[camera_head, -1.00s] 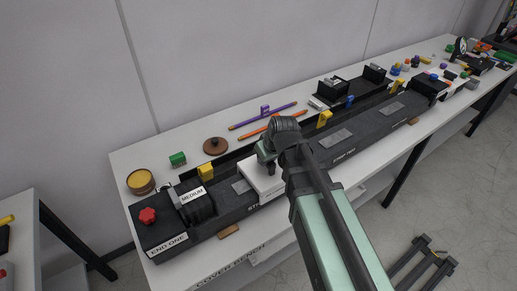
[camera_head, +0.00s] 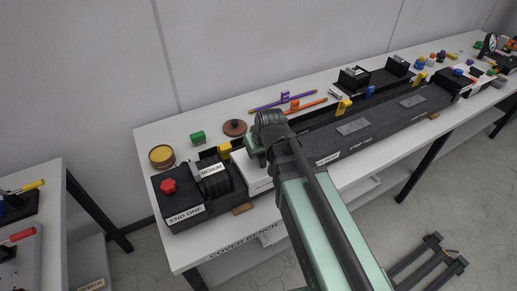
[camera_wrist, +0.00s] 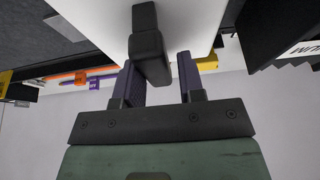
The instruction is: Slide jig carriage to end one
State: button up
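The jig carriage, a white block (camera_head: 257,180), sits on the long black bed beside the end-one end. Its left side is close to the black block labelled MEDIUM (camera_head: 212,178). The END ONE plate with a red knob (camera_head: 168,186) is further left. My gripper (camera_head: 252,152) is over the carriage, mostly hidden by my arm. In the wrist view, the carriage's white surface (camera_wrist: 190,25) carries a dark upright handle (camera_wrist: 148,50). The purple fingers of my gripper (camera_wrist: 160,82) straddle it, spread apart. The handle overlaps the left finger; a narrow gap shows before the right finger.
Yellow pieces (camera_head: 224,150) stand along the bed's back edge. A yellow-topped round tin (camera_head: 162,156), green block (camera_head: 198,138), brown disc (camera_head: 235,128) and orange and purple rods (camera_head: 305,106) lie behind the bed. Another bench (camera_head: 50,180) stands at left.

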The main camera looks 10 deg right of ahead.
jog(key=shift+o, duration=1.4)
jog(key=shift+a, duration=0.1)
jog(key=p+v, duration=1)
jog(key=shift+s+r, duration=0.15)
jog(key=shift+r, duration=0.2)
